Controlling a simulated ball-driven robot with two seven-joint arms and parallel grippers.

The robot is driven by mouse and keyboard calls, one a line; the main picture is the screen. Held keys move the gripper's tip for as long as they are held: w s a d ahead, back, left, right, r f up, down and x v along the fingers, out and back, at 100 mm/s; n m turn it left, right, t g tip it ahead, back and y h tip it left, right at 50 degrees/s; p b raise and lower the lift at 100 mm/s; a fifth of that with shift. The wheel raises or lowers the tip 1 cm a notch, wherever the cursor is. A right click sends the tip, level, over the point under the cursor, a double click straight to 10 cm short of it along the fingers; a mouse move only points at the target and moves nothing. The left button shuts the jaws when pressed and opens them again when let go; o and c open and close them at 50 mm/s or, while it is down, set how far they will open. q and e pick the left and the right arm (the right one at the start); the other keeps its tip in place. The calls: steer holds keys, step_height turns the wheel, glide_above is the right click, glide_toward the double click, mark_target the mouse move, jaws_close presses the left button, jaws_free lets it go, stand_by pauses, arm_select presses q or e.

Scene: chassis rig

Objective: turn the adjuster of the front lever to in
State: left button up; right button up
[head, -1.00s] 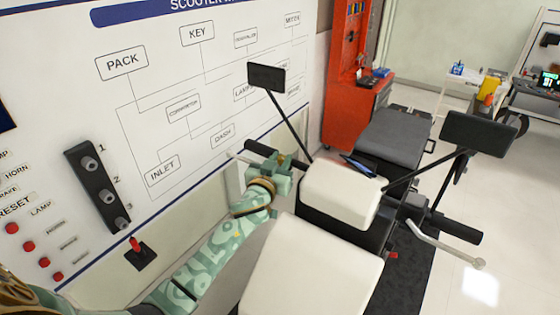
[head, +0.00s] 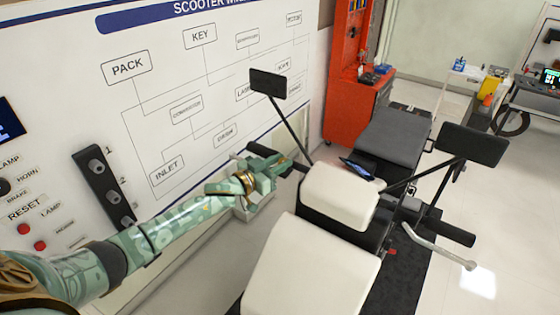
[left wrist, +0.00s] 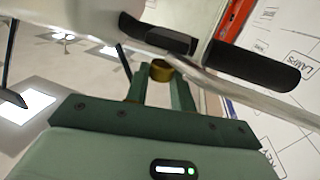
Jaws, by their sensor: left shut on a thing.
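In the left wrist view a small brass adjuster (left wrist: 161,70) sits at the inner end of a silver lever (left wrist: 243,92), beside a black handlebar grip (left wrist: 258,66). My left gripper (left wrist: 160,82) is shut on the adjuster, one green finger on each side of it. In the head view my left gripper (head: 270,166) is at the scooter's left handlebar, just below its black grip (head: 262,150). It hides the adjuster and most of the lever there. Any mark showing the adjuster's setting is too small to read. My right gripper is not in view.
A wiring board (head: 215,85) stands close along the left of the arm. The left mirror (head: 268,81) rises on its stalk just beyond the gripper. The white seat (head: 310,268) and front cover (head: 340,195) lie to the right. Open floor is at the far right.

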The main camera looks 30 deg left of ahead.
arm_select(q)
steer(key=shift+w+a+m+g+h+b, duration=0.15)
steer(key=shift+m+g+h+b, duration=0.3)
steer(key=shift+m+h, duration=0.5)
steer(key=shift+h, duration=0.25)
steer(key=o, duration=1)
steer(key=shift+b+v, duration=1)
steer(key=shift+v, duration=7.25)
steer(key=shift+w+a+r, duration=0.1)
steer(key=shift+a+r, duration=0.05)
